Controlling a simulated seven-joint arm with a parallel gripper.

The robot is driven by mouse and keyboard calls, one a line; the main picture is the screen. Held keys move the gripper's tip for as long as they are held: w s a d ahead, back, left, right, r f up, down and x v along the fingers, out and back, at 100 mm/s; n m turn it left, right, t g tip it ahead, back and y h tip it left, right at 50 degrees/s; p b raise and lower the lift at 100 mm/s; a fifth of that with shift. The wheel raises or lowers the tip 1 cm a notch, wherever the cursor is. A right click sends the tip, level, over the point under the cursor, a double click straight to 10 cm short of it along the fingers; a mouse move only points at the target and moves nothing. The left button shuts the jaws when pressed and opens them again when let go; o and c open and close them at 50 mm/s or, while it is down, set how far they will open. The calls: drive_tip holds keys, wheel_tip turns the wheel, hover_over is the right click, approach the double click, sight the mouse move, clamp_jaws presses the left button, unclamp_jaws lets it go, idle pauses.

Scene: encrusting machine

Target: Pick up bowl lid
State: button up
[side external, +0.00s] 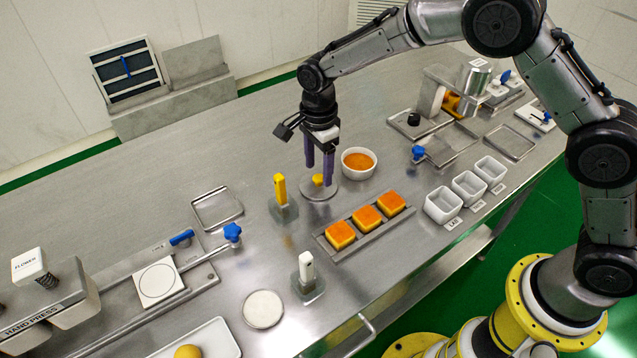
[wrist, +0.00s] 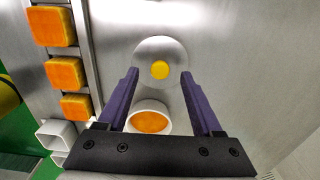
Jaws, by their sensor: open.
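The bowl lid (side external: 319,193) is a flat round grey disc with a yellow knob (side external: 318,180) on top, lying on the steel table. In the wrist view the lid (wrist: 145,52) lies ahead of and between the fingers, with its yellow knob (wrist: 160,69) near the centre. My gripper (side external: 318,182) points down over the lid with its two purple fingers apart. In the wrist view my gripper (wrist: 160,75) is open, with nothing held. A white bowl (side external: 359,163) with orange filling stands right beside the lid; the bowl (wrist: 149,118) also shows between the fingers in the wrist view.
A tray (side external: 324,240) with orange-topped blocks (side external: 366,217) lies in front of the lid. A yellow-handled tool (side external: 280,190) stands close to its left, a white-handled one (side external: 306,267) nearer the front. White square cups (side external: 443,205) stand to the right.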

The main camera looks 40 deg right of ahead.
wheel_tip(320, 180, down, 2)
drive_tip(key=shift+f, duration=0.1)
clamp_jaws()
idle(0.4)
